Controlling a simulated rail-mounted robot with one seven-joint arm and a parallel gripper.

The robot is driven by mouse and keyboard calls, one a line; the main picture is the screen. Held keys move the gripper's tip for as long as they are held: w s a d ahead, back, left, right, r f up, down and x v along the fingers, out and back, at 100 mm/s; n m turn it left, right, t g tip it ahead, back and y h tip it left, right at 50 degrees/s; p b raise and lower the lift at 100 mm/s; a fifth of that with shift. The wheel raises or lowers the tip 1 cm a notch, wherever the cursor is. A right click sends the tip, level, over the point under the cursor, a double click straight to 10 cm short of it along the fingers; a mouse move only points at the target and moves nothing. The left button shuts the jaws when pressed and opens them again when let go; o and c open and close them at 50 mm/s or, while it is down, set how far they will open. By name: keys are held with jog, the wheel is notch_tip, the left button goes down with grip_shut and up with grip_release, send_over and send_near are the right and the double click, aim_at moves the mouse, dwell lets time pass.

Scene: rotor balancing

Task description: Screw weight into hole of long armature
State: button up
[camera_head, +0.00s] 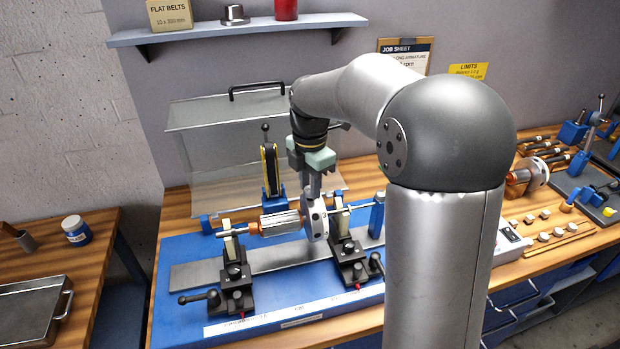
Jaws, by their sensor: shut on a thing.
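The long armature (280,222) lies level across two black stands on the blue balancing machine (185,268). It has a silver core, copper-coloured ends and a pale disc (319,222) with dark holes on its right part. My gripper (313,193) points straight down from above, its fingertips at the top rim of the disc. It is shut, on what appears to be the weight; the fingers hide the small piece, and I cannot tell how deep it sits in a hole.
A clear hinged guard (228,125) with a black handle stands raised behind the machine. A belt arm (270,170) rises behind the armature. Several small round pieces (544,237) and another rotor (530,172) lie on the right. A metal tray (35,310) is at left.

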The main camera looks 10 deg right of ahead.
jog(key=shift+n, duration=1.1)
